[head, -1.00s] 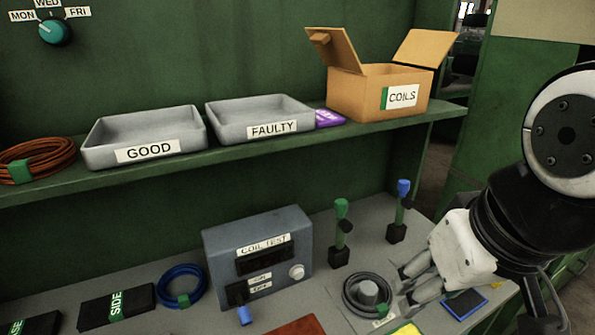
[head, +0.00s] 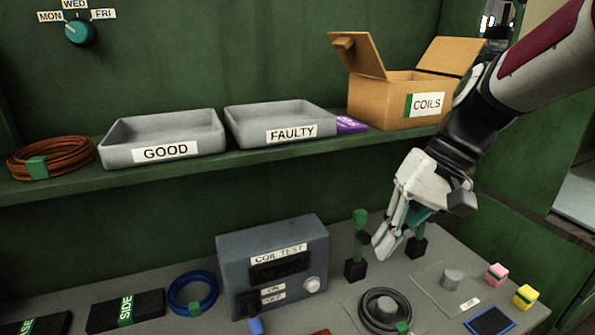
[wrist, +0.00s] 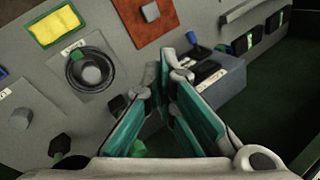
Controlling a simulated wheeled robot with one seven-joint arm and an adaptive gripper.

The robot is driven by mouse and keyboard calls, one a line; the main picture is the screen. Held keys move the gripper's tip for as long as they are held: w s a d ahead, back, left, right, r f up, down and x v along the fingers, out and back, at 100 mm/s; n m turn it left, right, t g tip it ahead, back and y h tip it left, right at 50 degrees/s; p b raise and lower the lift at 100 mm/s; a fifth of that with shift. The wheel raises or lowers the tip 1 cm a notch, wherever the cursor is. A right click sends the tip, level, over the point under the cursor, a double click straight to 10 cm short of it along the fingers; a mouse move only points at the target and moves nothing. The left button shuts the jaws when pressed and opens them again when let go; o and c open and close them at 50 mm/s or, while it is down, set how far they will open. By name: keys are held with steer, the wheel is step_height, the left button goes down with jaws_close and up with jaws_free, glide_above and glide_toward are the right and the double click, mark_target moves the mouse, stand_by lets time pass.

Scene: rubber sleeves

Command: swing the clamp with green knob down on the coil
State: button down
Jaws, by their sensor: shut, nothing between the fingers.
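The clamp with the green knob (head: 360,216) stands upright on its black base (head: 355,269), right of the coil tester. The dark coil (head: 367,306) lies around a grey post on a plate in front of it, with green tape on its near side; the coil also shows in the wrist view (wrist: 70,72). My gripper (head: 381,250) is shut and empty, fingers pointing down, just right of the green-knob clamp. I cannot tell whether they touch. A second clamp (head: 416,247) stands behind my gripper, its knob hidden.
The grey tester box (head: 235,262) stands left of the clamp. A bare grey post (head: 452,278) is at right, near pink (head: 497,274) and yellow (head: 525,296) blocks. The shelf above holds grey trays (head: 165,152) and an open cardboard box (head: 380,100).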

steer(key=w+d+f+m+t+y+b, duration=0.1)
steer(key=w+d+f+y, duration=0.2)
steer(key=w, duration=0.4)
steer(key=w+d+f+m+t+y, duration=0.1)
steer(key=w+d+f+t+y, duration=0.1)
steer(key=w+d+f+y, duration=0.2)
steer(key=w+d+f+m+t+y+b, duration=0.1)
steer(key=w+d+f+t+y, duration=0.1)
steer(key=w+d, duration=0.5)
steer(key=shift+w+d+f+y+b, duration=0.35)
steer(key=shift+w+f+y, duration=0.35)
steer(key=shift+w+y, duration=0.9)
steer(key=shift+w+a+h, duration=0.1)
steer(key=shift+w+h, duration=0.2)
steer(key=shift+w, duration=0.05)
steer(key=x, duration=1)
steer(key=shift+p, duration=0.45)
